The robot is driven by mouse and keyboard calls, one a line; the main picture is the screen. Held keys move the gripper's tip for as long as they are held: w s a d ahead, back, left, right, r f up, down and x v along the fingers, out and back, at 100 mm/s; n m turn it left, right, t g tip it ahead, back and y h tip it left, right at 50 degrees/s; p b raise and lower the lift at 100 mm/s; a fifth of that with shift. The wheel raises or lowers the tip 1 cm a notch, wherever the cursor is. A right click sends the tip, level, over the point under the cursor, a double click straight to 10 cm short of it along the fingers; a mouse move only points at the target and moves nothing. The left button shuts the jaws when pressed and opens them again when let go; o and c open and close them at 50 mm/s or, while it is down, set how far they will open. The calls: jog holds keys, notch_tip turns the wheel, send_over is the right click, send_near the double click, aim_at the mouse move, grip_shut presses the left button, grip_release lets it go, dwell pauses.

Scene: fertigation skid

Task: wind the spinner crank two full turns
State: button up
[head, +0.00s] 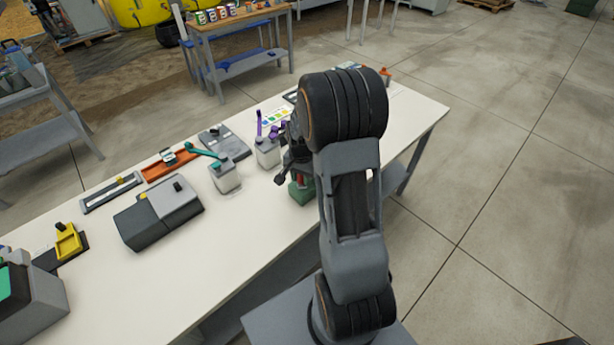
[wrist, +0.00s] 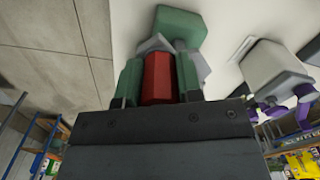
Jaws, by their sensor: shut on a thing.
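The spinner is a small green unit (head: 300,192) on the white table, mostly hidden behind my arm in the head view. In the wrist view its green body (wrist: 183,28) is at the top, with a grey part between it and a red crank grip (wrist: 158,78). My gripper (wrist: 157,70) is shut on the red grip, with one finger on each side of it. In the head view, my gripper is largely hidden by my arm, and the crank's exact angle cannot be told.
A white container with a purple handle (head: 267,150) stands close left of the spinner. Beyond it is a white container with a teal handle (head: 225,177). A grey-black box (head: 158,215) sits farther left. The near white tabletop (head: 245,235) is clear.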

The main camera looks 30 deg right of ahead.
jog(key=shift+w, duration=0.3)
jog(key=shift+w+a, duration=0.35)
jog(key=shift+a, duration=0.1)
jog(key=shift+w+a, duration=0.1)
jog(key=shift+a, duration=0.15)
jog(key=shift+c, duration=0.2)
jog(key=shift+f, duration=0.15)
jog(key=shift+w+a, duration=0.1)
jog(key=shift+o, duration=0.2)
jog(key=shift+w+a, duration=0.5)
jog(key=shift+w, duration=0.35)
jog(key=shift+w, duration=0.1)
